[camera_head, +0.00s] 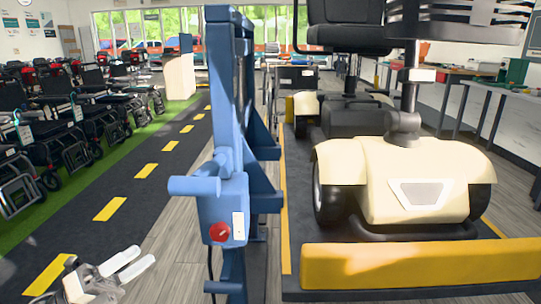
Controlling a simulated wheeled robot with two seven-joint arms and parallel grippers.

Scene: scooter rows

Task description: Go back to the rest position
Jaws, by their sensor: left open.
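My left gripper (130,265) shows at the bottom left of the head view, low over the dark lane with yellow dashes. Its two pale fingers are apart, with nothing between them. It is clear of the blue post (228,130) to its right. My right gripper is out of view. A cream scooter (400,180) with a dark seat (345,22) stands at the right on a dark platform, behind a yellow barrier (420,263).
The blue post carries a box with a red knob (220,232) and a cable. Rows of wheelchairs (75,115) line the green strip at left. A workbench (500,90) stands at the right wall. The dashed lane (150,171) is clear.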

